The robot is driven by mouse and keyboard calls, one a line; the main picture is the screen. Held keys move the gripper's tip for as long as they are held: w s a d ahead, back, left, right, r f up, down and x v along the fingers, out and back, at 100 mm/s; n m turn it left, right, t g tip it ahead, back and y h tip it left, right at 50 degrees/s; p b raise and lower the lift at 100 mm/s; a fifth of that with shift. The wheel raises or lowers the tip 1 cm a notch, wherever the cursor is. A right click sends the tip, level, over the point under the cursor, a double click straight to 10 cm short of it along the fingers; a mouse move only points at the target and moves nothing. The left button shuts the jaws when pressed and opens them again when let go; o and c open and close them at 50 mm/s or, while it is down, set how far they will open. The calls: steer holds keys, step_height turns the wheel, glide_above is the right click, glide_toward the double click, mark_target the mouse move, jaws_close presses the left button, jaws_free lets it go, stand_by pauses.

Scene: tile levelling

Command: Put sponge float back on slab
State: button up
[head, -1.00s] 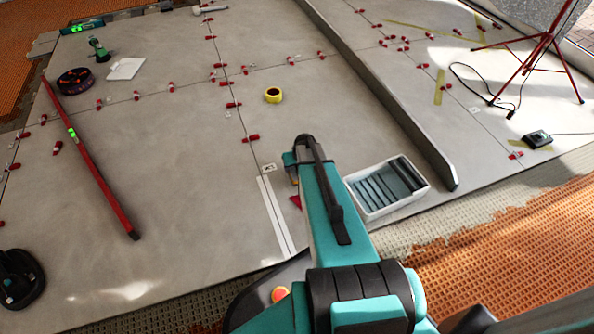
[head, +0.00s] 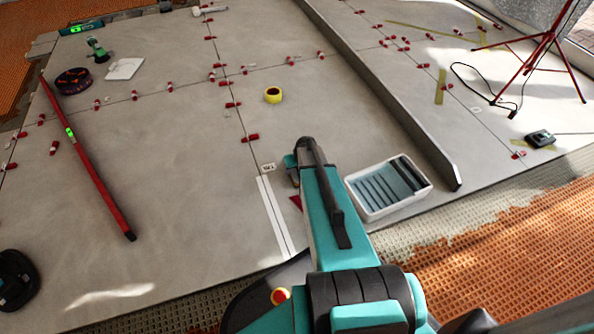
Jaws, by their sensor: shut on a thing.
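My gripper (head: 294,163) is at the far end of my teal arm, low over the slab (head: 190,190) near the middle of the head view. The arm hides most of the jaws from above. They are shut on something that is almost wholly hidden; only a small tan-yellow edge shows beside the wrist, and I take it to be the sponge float. I cannot tell whether it touches the slab. No other sponge float shows on the slab.
A white wash tray (head: 354,193) stands just right of my gripper. A long grey straightedge (head: 385,95) lies behind it. Bare slab lies left of the strips.

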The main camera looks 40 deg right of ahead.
steer(key=shift+f, duration=0.1)
stand_by(0.3)
steer(key=o, duration=1.2)
steer(key=p+v, duration=0.4)
steer(key=v, duration=0.8)
steer(key=shift+s+d, duration=0.1)
steer(key=shift+p, duration=0.3)
